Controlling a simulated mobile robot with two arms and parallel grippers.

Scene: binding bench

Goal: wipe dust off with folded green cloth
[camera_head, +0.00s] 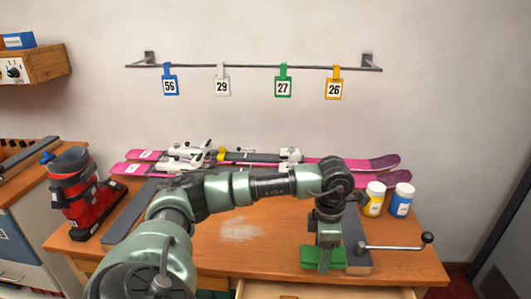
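A folded green cloth (308,257) lies near the front edge of the bench, right of centre. My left gripper (325,262) points down at the cloth, with a finger in front of its middle. From this angle I cannot tell whether the fingers are closed on the cloth or only touch it. A pale, smeared patch of dust (241,231) is on the bare wooden bench top (205,250), left of the cloth and apart from it. My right gripper is not in view.
Pink skis (370,164) with bindings lie across the back. A red boot (82,200) stands left; yellow (374,199) and blue (401,200) jars stand right. Dark bars (130,210) flank the dusty area. A crank handle (395,247) is right of the cloth. Number tags hang on a wall rail (250,66).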

